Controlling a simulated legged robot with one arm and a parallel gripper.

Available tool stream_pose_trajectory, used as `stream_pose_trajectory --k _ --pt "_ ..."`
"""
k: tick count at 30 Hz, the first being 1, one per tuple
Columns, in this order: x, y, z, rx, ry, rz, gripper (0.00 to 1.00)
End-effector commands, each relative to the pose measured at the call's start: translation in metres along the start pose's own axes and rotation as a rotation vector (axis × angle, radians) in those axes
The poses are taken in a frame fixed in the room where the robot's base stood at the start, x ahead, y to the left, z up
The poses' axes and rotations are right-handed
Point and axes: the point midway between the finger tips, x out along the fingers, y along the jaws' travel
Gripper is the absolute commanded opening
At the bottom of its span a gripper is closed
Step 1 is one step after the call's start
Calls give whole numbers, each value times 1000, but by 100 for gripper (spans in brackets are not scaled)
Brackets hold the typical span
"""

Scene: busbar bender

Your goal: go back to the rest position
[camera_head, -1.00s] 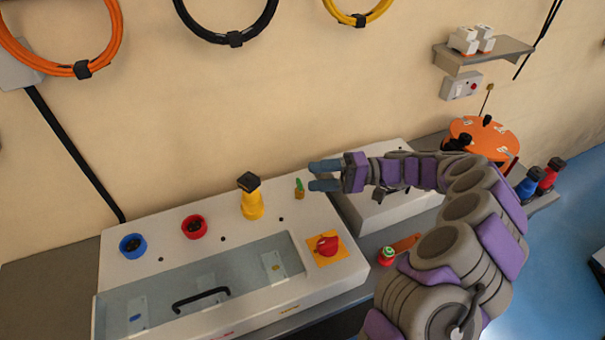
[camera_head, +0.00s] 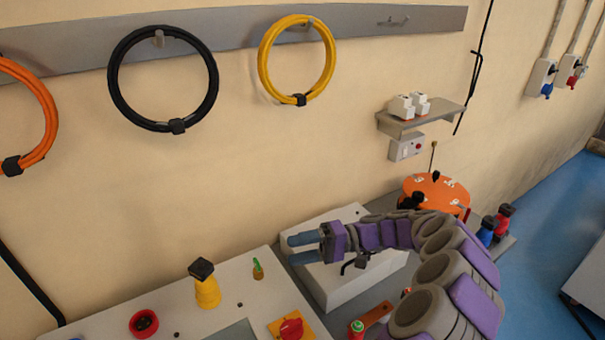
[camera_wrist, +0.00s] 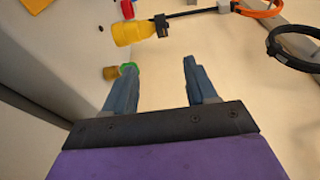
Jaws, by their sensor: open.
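My gripper (camera_head: 302,246) is open, with blue-grey fingers pointing left in the head view. It is empty and hangs over the white box beside the busbar bender's white panel (camera_head: 110,322). My purple and grey arm curves in from the lower right. In the wrist view my gripper (camera_wrist: 163,82) shows both fingers spread apart. A small green-topped brass switch (camera_wrist: 112,72) shows behind the left finger there, and stands on the panel in the head view (camera_head: 258,270). The yellow post with a black top (camera_head: 206,285) stands to its left.
A red ring button (camera_head: 143,323) and a red knob on a yellow plate (camera_head: 290,328) sit on the panel. Cable coils (camera_head: 297,62) hang on the wall. A shelf (camera_head: 420,120) and an orange round disc (camera_head: 436,193) are at the right. Blue floor (camera_head: 545,215) is open farther right.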

Motion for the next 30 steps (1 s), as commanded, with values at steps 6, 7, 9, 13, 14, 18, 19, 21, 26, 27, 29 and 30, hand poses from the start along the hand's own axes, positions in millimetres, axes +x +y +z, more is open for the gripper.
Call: stream_pose_trajectory --k 6,7,9,13,14,18,19,21,26,27,29,30 --pt "20 -25 16 2 -61 38 57" --pt "26 -31 22 4 -78 51 57" --pt "38 -46 37 8 -121 93 57" --pt "60 -67 70 21 -192 199 57" --pt "64 -70 78 26 -207 225 57" --pt "79 -80 118 42 -260 366 57" --pt "81 -81 126 47 -267 398 57" --pt "83 -82 146 55 -276 481 57" --pt "81 -75 191 87 -282 674 57" --pt "79 -73 202 94 -278 725 57" --pt "74 -68 217 109 -265 802 57" --pt "70 -65 229 119 -257 852 57"
